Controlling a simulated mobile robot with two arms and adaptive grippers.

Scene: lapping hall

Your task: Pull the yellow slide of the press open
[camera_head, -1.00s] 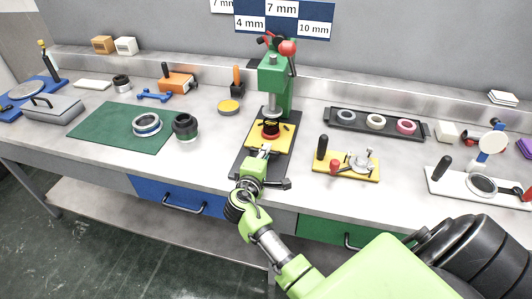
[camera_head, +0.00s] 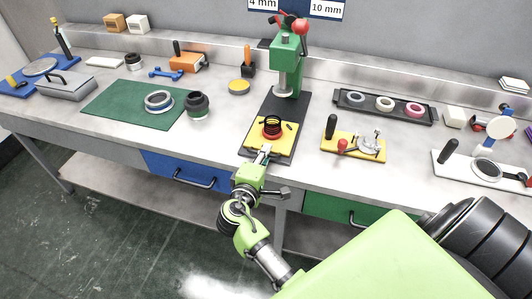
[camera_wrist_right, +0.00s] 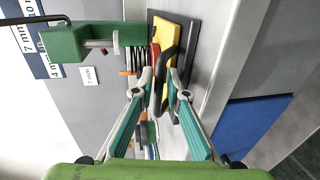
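The green press (camera_head: 287,65) stands on a dark base plate (camera_head: 290,108) in the middle of the bench. Its yellow slide (camera_head: 256,138) sits at the front end of the base, clear of the ram, and carries a red and black round piece (camera_head: 272,127). My right gripper (camera_head: 264,153) is at the slide's front edge. In the right wrist view, the slide (camera_wrist_right: 168,32) lies beyond the fingers (camera_wrist_right: 162,80), which close on its black handle (camera_wrist_right: 168,62). The handle is mostly hidden in the head view. My left gripper is not in view.
A yellow clamp fixture (camera_head: 362,150) stands right of the press, in front of a black tray (camera_head: 398,113) with several rings. A green mat (camera_head: 120,105) with a ring and a dark round part (camera_head: 197,104) lies left. Drawers (camera_head: 172,171) are below the bench edge.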

